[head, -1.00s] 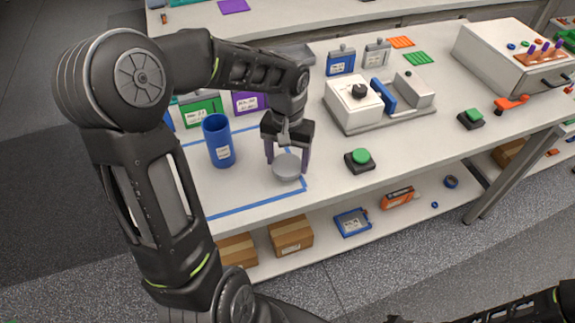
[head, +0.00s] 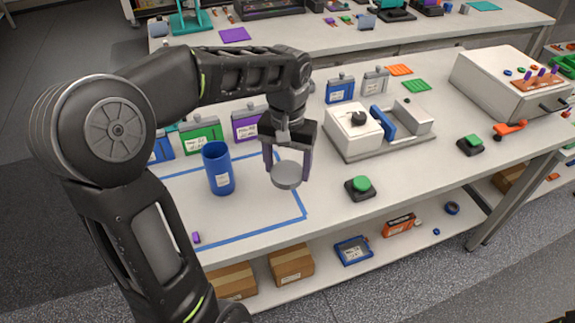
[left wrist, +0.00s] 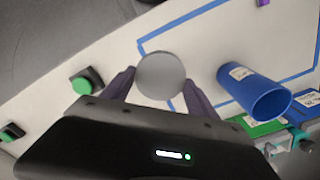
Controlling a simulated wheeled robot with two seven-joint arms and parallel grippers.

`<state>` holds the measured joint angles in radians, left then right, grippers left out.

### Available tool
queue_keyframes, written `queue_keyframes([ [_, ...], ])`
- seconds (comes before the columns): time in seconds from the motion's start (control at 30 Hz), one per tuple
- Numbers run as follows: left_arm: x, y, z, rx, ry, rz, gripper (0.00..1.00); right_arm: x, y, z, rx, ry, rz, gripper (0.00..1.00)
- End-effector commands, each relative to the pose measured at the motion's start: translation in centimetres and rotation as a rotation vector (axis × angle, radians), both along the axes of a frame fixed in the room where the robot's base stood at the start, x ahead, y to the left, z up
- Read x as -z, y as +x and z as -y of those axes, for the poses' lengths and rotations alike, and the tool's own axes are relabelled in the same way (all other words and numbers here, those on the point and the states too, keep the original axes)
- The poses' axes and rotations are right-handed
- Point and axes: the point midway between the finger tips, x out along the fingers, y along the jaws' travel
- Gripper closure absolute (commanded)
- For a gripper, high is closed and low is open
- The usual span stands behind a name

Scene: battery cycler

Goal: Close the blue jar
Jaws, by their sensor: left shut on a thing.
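The blue jar (head: 218,170) stands upright and open-topped inside the blue tape outline on the table. It also shows in the left wrist view (left wrist: 250,88), where its open mouth is visible. My left gripper (head: 287,168) is shut on a round grey lid (head: 286,176). The lid is held above the table to the right of the jar, apart from it. In the left wrist view the lid (left wrist: 161,76) sits between the two purple-grey fingers. My right gripper is not in view.
A green button (head: 360,186) lies right of the tape. A white device with a blue lever (head: 383,122) stands behind it. Labelled green (head: 202,135) and purple (head: 247,124) containers stand behind the jar. A small purple piece (head: 196,238) lies at the tape's front left.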

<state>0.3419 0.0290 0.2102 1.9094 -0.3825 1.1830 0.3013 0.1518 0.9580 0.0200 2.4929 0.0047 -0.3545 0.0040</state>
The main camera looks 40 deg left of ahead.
Motion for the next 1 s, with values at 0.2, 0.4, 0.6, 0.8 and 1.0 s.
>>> queue_keyframes([
  [0.2,0.0,0.6,0.3,0.01,-0.003,0.001,0.7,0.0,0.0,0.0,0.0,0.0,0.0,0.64],
  [0.4,0.3,5.0,3.1,0.095,-0.016,0.002,0.7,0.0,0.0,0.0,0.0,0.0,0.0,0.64],
  [0.6,1.3,11.1,8.6,0.223,-0.013,0.0,0.7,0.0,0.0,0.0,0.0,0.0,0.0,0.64],
  [0.8,1.9,13.9,12.1,0.288,0.0,-0.001,0.7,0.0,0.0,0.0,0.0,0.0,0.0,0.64],
  [1.0,2.0,14.1,12.3,0.292,0.0,0.001,0.7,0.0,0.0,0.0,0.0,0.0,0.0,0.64],
])
